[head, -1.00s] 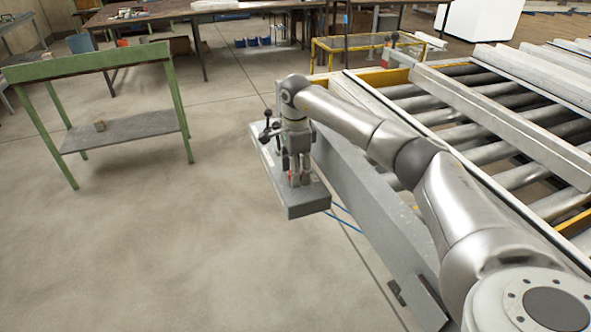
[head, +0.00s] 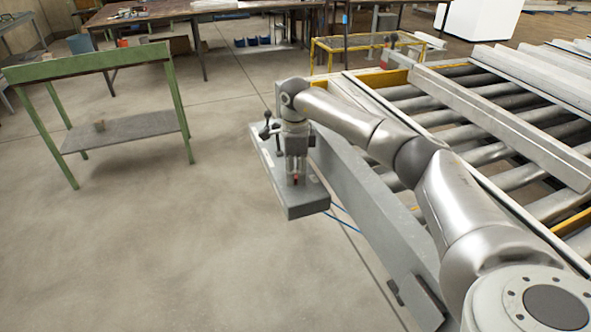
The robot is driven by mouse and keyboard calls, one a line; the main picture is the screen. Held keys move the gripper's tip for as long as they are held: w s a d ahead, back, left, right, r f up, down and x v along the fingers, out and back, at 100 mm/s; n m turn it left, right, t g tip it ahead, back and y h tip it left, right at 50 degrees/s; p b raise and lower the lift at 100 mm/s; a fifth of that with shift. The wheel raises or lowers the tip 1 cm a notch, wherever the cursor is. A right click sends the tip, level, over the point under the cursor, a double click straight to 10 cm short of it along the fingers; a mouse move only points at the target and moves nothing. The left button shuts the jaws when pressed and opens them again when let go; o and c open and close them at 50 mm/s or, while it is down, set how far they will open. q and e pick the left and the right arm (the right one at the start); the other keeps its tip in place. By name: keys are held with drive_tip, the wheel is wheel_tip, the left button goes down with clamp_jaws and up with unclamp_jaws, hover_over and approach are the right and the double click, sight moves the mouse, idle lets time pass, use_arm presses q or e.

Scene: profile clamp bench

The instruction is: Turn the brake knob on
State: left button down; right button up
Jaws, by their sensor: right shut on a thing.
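A grey control plate (head: 305,208) sticks out from the side of the roller conveyor. My right gripper (head: 296,176) points down over this plate, its fingers shut on the brake knob (head: 296,181). Only a small red part of the knob shows between and below the fingertips; the rest is hidden. My left gripper is not in view.
The conveyor (head: 470,120) with metal rollers and long pale profiles fills the right side. A green bench (head: 120,130) stands at the left with a small block on its shelf. The floor between is clear. Work tables stand at the back.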

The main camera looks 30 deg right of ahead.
drive_tip(key=m, duration=0.2)
drive_tip(key=m+p, duration=0.1)
drive_tip(key=m, duration=0.4)
drive_tip(key=shift+w+d+r+p, duration=0.1)
drive_tip(key=shift+d+r+p, duration=0.15)
drive_tip(key=shift+p, duration=0.15)
drive_tip(key=m+p, duration=0.1)
drive_tip(key=m, duration=0.3)
drive_tip(key=shift+m, duration=0.4)
drive_tip(key=shift+m+p, duration=0.35)
drive_tip(key=shift+m, duration=1.15)
drive_tip(key=o, duration=1.1)
drive_tip(key=shift+f, duration=0.1)
drive_tip(key=shift+o, duration=0.2)
drive_tip(key=shift+f, duration=0.1)
